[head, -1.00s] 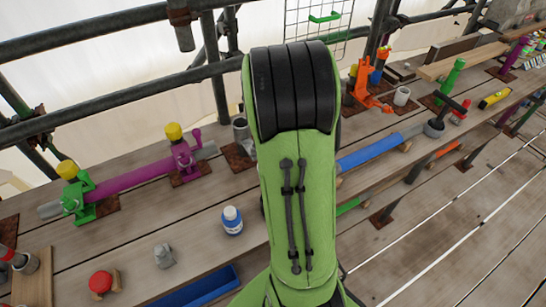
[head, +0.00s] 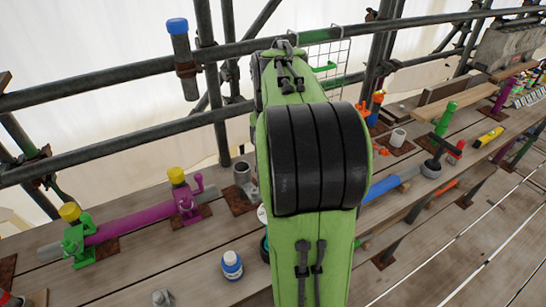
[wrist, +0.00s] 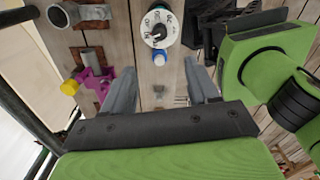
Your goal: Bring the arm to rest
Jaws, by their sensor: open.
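My gripper (wrist: 160,88) shows in the wrist view with its two grey fingers spread apart and nothing between them. Beyond the fingers are wooden planks and a round white dial with black marks (wrist: 158,28). My green arm with a black ribbed joint fills the middle of the head view, and the gripper itself is hidden there.
Dark scaffold tubes (head: 110,85) run along the back of the plank bench. A purple pipe (head: 135,222) in green and purple clamps lies at left. A blue tube (head: 390,184) lies at right.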

